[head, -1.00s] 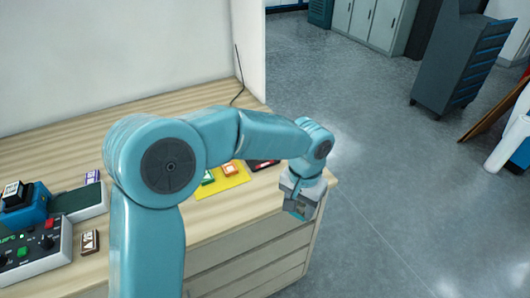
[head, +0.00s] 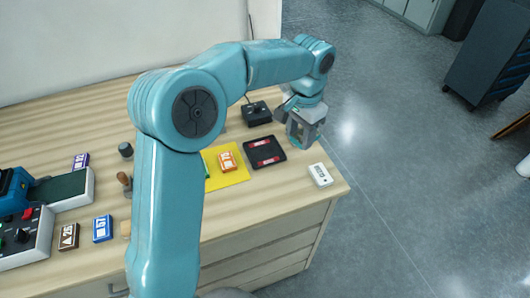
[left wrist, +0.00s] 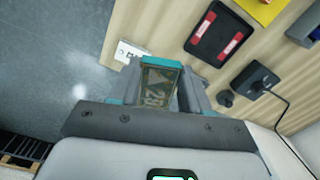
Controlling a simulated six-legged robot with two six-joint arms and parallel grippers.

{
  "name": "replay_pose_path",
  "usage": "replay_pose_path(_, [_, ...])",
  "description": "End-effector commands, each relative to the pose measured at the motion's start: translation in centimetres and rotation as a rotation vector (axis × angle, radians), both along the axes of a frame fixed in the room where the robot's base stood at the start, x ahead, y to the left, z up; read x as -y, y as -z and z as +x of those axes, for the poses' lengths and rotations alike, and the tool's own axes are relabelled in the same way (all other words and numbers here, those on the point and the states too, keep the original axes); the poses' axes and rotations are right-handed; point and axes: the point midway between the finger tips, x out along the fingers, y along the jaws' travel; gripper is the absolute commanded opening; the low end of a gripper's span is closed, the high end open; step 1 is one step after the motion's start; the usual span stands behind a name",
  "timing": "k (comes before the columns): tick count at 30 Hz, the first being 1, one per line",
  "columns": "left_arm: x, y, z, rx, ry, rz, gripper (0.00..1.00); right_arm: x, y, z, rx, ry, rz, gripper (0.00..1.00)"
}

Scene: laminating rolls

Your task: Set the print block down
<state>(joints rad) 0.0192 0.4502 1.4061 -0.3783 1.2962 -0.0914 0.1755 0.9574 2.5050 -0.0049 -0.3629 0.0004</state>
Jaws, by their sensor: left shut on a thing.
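My left gripper (head: 301,130) is shut on a print block with a dark, greenish face. The block (left wrist: 159,82) shows between the fingers in the left wrist view, with pale marks like a triangle and digits. In the head view the gripper hangs above the back right edge of the wooden worktop (head: 270,205), beyond the black pad with red strips (head: 264,152). A white block (head: 320,174) lies near the right corner and also shows past the fingers in the left wrist view (left wrist: 130,52). My right gripper is not in view.
An orange block (head: 227,161) sits on a yellow mat (head: 236,177). A black box with a knob (head: 257,113) stands behind the pad. Brown (head: 69,236) and blue (head: 102,228) blocks lie left, near a machine (head: 22,240).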

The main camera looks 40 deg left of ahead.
Motion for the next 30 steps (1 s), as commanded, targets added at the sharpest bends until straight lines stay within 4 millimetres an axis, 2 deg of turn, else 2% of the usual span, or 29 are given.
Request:
replay_pose_path(1, [-2.7, -0.5, 0.5, 0.005, 0.031, 0.001, 0.17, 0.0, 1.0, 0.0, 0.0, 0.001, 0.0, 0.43])
replay_pose_path(6, [-9.6, -3.7, -0.1, 0.001, 0.183, -0.005, 0.17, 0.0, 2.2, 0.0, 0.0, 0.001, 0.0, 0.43])
replay_pose_path(9, [-12.0, -5.0, -1.0, 0.002, 0.248, -0.009, 0.17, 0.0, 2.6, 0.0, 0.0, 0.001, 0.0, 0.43])
replay_pose_path(13, [-13.4, -5.2, -1.7, -0.001, 0.293, -0.014, 0.17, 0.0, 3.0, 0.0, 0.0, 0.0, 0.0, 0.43])
replay_pose_path(16, [-13.6, -3.2, -1.9, -0.003, 0.302, -0.015, 0.17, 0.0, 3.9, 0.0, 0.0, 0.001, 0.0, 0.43])
replay_pose_path(20, [-13.5, 0.7, -1.9, -0.004, 0.303, -0.017, 0.17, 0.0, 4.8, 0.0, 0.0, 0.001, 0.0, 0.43])
replay_pose_path(27, [-13.6, 7.1, -1.6, -0.003, 0.302, -0.015, 0.17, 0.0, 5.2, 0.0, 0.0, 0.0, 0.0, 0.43])
replay_pose_path(30, [-13.5, 8.8, -1.5, -0.001, 0.301, -0.015, 0.17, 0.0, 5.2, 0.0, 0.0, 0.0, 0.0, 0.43])
